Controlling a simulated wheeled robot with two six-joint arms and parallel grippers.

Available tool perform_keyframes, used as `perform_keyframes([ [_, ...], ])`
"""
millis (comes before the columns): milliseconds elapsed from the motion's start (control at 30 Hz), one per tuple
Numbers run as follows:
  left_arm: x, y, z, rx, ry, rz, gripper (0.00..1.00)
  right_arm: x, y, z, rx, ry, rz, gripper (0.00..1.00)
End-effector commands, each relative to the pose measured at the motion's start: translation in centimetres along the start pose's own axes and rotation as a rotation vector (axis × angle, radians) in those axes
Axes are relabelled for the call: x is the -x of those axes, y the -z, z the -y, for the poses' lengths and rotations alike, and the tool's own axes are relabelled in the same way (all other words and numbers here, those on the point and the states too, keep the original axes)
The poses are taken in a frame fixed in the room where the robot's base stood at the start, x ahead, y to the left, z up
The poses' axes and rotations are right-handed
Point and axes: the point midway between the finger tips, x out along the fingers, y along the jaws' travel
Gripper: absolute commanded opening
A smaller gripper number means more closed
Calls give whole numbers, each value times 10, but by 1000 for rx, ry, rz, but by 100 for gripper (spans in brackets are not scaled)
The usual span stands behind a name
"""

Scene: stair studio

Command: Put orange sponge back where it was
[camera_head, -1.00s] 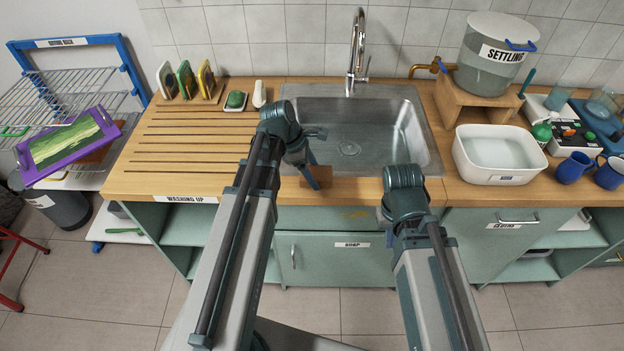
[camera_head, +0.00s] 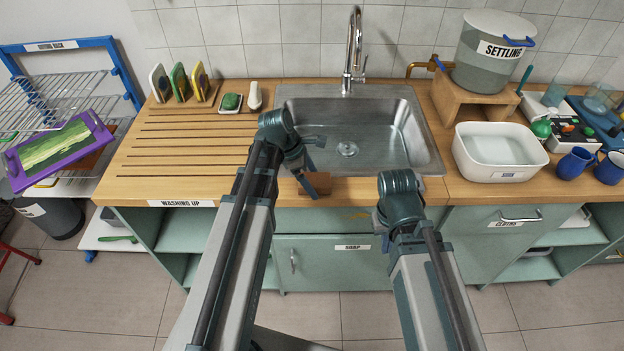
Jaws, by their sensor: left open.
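No clearly orange sponge shows. A small brownish-orange block (camera_head: 321,183) lies at the counter's front edge, just in front of the sink (camera_head: 350,150). I cannot tell whether it is the sponge. My left gripper (camera_head: 313,166) is open above the front edge of the sink, with one finger overlapping the block in the picture. I cannot tell whether it touches it. My right arm reaches toward the counter's front edge, right of the left one; its wrist hides its gripper.
A grooved wooden drainer (camera_head: 185,145) lies left of the sink, with a green sponge (camera_head: 231,102) on a dish behind. A white basin (camera_head: 499,155) stands to the right, below the settling tank (camera_head: 490,55). Blue mugs (camera_head: 575,163) stand further right. A wire rack (camera_head: 50,100) is far left.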

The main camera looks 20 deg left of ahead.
Motion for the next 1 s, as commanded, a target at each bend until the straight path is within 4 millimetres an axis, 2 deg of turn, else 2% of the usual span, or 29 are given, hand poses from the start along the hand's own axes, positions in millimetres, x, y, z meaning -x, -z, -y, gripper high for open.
perform_keyframes([
  [167, 7, -2, 0, 0, 0, 0, 100, 7, 0, -1, 0, 0, 0, 0],
  [367, 27, -3, 0, 0, 0, 0, 100, 26, -2, -2, 0, 0, 0, 0],
  [800, 100, -4, 0, 2, -1, 0, 100, 93, -6, -9, 0, 0, 0, 0],
  [1000, 121, -3, 0, 0, 0, 0, 100, 112, -7, -11, 1, 0, 0, 0],
])
